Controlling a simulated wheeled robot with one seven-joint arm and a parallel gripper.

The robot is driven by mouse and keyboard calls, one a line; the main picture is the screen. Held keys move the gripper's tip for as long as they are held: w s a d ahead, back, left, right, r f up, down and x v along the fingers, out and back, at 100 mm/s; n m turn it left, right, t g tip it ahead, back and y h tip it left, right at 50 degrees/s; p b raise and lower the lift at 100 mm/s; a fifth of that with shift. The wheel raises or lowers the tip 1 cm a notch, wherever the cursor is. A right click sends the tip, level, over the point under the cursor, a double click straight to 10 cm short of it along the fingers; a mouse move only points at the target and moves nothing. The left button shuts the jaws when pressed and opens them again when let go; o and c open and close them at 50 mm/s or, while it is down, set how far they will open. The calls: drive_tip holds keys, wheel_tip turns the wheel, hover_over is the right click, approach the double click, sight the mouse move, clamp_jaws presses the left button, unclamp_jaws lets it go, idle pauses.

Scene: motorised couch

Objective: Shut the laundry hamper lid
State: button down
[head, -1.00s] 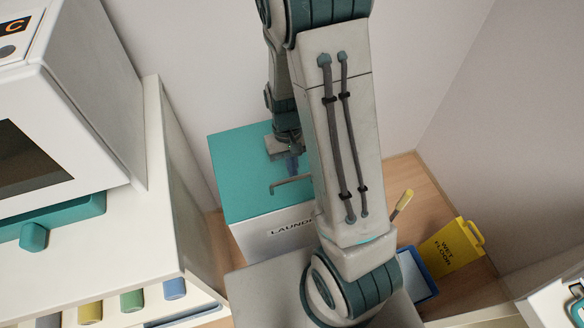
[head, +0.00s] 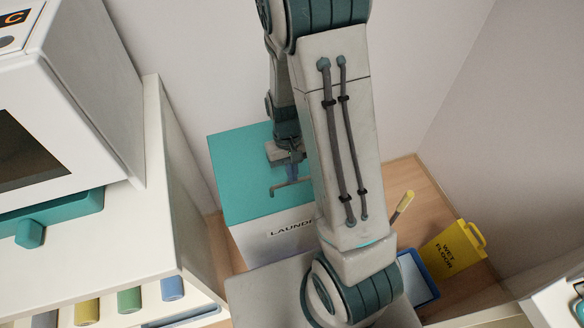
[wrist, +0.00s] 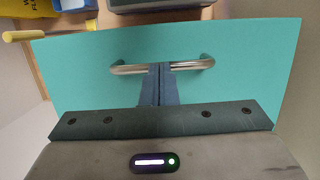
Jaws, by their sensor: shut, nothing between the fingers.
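The laundry hamper (head: 270,240) is a white box with a lettered front, partly hidden behind my arm. Its teal lid (head: 240,165) lies flat across the top in the head view, and it fills much of the wrist view (wrist: 90,85). A metal bar handle (wrist: 195,64) is on the lid, and it also shows in the head view (head: 291,184). My gripper (wrist: 161,68) is shut and empty, with its fingertips at the middle of the handle. I cannot tell whether they touch it. In the head view my gripper (head: 293,178) is above the lid.
A white counter (head: 110,245) with a white appliance (head: 60,90) stands at the left. A yellow wet floor sign (head: 453,248) and a blue-edged item (head: 415,278) are on the wooden floor at the right. Walls stand close behind the hamper.

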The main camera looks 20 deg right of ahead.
drive_tip(key=shift+s+d+f, duration=0.1)
drive_tip(key=shift+s+f, duration=0.25)
drive_tip(key=shift+f, duration=0.05)
drive_tip(key=p+v, duration=0.4)
drive_tip(key=v, duration=1.1)
drive_tip(key=shift+a, duration=0.2)
drive_tip(key=s+r+t+p, duration=0.4)
drive_tip(key=s+r, duration=0.6)
drive_tip(key=r, duration=0.5)
drive_tip(key=shift+s+a+t, duration=0.2)
drive_tip(key=shift+s+t, duration=0.2)
drive_tip(key=shift+t, duration=0.3)
drive_tip(key=shift+r, duration=0.15)
